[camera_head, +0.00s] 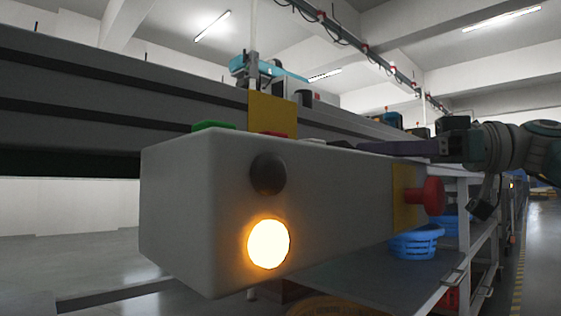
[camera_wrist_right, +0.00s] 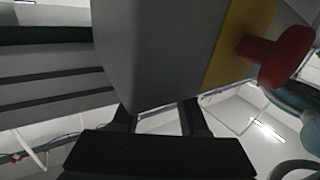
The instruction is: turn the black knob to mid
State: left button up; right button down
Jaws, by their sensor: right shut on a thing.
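A pale grey control box (camera_head: 210,215) fills the middle of the head view and shows at the top of the right wrist view (camera_wrist_right: 150,50). My right gripper (camera_head: 368,148) comes in from the right, its fingers lying level along the box's top. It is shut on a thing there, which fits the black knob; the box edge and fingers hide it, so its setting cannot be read. In the right wrist view the two fingers (camera_wrist_right: 160,118) run behind the box's edge. A dark round dome (camera_head: 267,174) sits on the box's near face. My left gripper is not in view.
A lit orange-white lamp (camera_head: 268,244) is below the dome. A red mushroom button (camera_head: 432,196) sticks out from a yellow plate (camera_head: 404,196), below my right gripper. Green (camera_head: 213,126) and red (camera_head: 271,134) buttons edge the box top. A blue basket (camera_head: 416,243) stands on a shelf behind.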

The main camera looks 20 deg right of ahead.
jog(key=shift+r+n+g+y, duration=0.1)
jog(key=shift+n+g+y, duration=0.45)
jog(key=shift+g, duration=0.25)
jog(key=shift+n+g, duration=0.35)
jog(key=shift+g, duration=0.15)
jog(key=c, duration=0.7)
grip_release()
jog(key=shift+a, duration=0.1)
